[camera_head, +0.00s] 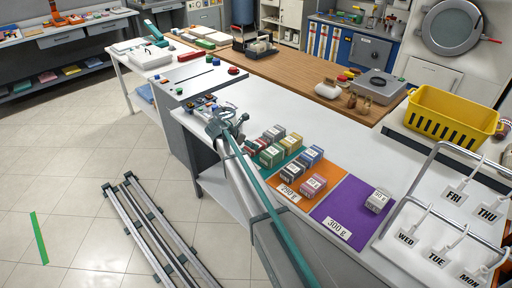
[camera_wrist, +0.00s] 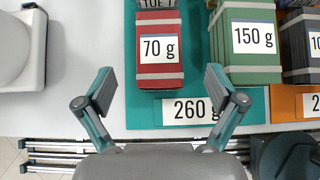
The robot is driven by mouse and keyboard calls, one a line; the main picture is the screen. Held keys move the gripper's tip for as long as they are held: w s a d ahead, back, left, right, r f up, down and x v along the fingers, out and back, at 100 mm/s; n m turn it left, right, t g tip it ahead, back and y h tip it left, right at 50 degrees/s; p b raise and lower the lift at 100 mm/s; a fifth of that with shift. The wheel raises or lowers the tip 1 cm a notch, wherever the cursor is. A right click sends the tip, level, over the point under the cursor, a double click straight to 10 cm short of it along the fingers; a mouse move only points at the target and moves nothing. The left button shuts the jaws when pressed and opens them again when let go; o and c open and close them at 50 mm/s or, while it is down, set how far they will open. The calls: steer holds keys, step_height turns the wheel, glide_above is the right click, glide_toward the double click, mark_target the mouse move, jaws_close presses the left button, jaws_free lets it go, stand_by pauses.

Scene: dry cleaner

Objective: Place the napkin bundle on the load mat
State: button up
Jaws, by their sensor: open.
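Banded napkin bundles with weight labels stand on coloured mats on the white counter. In the wrist view a red bundle marked 70 g (camera_wrist: 160,70) sits on a teal mat (camera_wrist: 140,108) carrying a 260 g card. It lies ahead of and between my gripper's (camera_wrist: 160,92) spread fingers, which are open and empty. A green bundle marked 150 g (camera_wrist: 250,62) stands to its right. In the head view, my gripper (camera_head: 228,124) is at the mats' left end. An orange mat (camera_head: 330,170) holds several bundles. A purple mat (camera_head: 342,216), labelled 300 g, holds one grey bundle (camera_head: 378,200). No mat is visibly marked as the load mat.
A yellow basket (camera_head: 452,118) and a grey scale-like device (camera_head: 376,84) stand behind the mats. A metal rack with day tags (camera_head: 438,254) stands at the right. Small items lie on the counter left of my gripper. White counter behind the mats is clear.

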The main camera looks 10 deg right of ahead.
steer(key=shift+p+x, duration=1.35)
steer(key=shift+x, duration=2.2)
steer(key=shift+r, duration=0.1)
steer(key=c, duration=1.4)
steer(key=shift+o, duration=0.2)
